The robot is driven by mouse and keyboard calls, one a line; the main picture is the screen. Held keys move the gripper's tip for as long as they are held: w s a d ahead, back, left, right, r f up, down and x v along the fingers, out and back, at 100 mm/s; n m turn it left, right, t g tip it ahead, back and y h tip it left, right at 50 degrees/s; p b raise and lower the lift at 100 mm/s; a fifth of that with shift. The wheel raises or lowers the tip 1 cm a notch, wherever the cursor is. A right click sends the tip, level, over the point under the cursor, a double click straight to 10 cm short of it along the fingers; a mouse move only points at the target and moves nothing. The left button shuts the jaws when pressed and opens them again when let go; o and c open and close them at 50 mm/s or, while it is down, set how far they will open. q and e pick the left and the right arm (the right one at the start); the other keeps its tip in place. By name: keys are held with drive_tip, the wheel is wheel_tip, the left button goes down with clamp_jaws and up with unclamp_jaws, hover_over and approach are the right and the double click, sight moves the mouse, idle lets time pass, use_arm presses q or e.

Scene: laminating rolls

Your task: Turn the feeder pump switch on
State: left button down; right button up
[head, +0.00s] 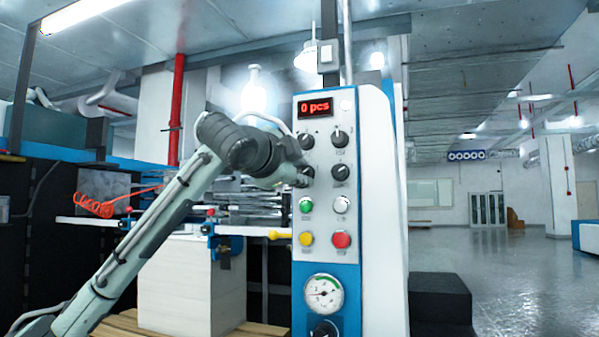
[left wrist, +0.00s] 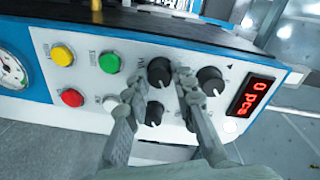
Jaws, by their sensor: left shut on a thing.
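The control panel (head: 324,215) has several black rotary knobs below its red display; their labels are too small to read, so I cannot tell which is the feeder pump switch. My left gripper (head: 298,178) is at the lower left knob, mostly covering it in the head view. In the left wrist view, my left gripper's fingers (left wrist: 161,76) are shut on either side of this lower left knob (left wrist: 160,72). The upper left knob (head: 306,141), upper right knob (head: 338,138) and lower right knob (head: 340,172) are free. My right gripper is not in view.
The display (head: 314,107) reads "0 pcs". Green (head: 306,205), white (head: 341,204), yellow (head: 306,239) and red (head: 341,239) buttons sit below the knobs, above a round gauge (head: 323,294).

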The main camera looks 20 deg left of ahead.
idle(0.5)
use_arm(q)
drive_tip(key=c, duration=1.4)
unclamp_jaws()
drive_tip(key=shift+o, duration=0.7)
drive_tip(key=s, duration=1.2)
drive_tip(key=shift+a+r, duration=0.35)
